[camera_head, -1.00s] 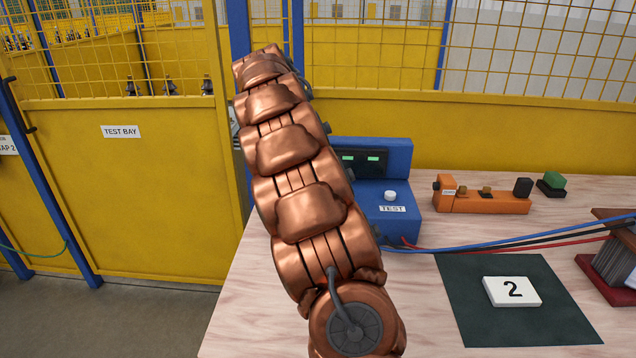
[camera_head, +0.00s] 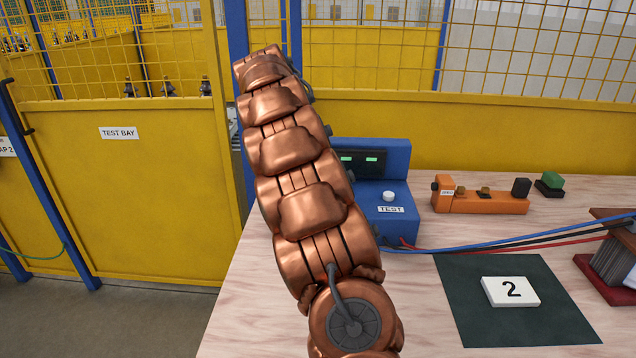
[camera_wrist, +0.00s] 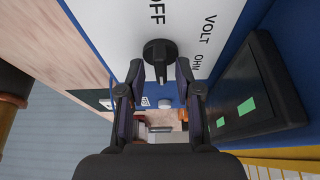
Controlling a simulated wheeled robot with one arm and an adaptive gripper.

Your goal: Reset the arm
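My copper-coloured segmented arm reaches up across the head view, and its far end and gripper are hidden there behind the arm itself. In the wrist view my gripper (camera_wrist: 160,72) has its two dark fingers apart, with a gap between the tips. A black rotary knob (camera_wrist: 158,50) lies at the gap, on a white panel (camera_wrist: 115,25) marked OFF, VOLT and OHM. I cannot tell whether the fingertips touch the knob. The blue test unit (camera_head: 397,160) stands on the table, with a white button above a TEST label, and is partly hidden by my arm.
The unit's dark display (camera_wrist: 250,95) with green squares is close right of the fingers. On the table are an orange block (camera_head: 485,203), a green-and-black block (camera_head: 551,183), a dark mat (camera_head: 470,320) with a "2" tile (camera_head: 511,291), and cables (camera_head: 500,245). A yellow fence (camera_head: 400,115) stands behind.

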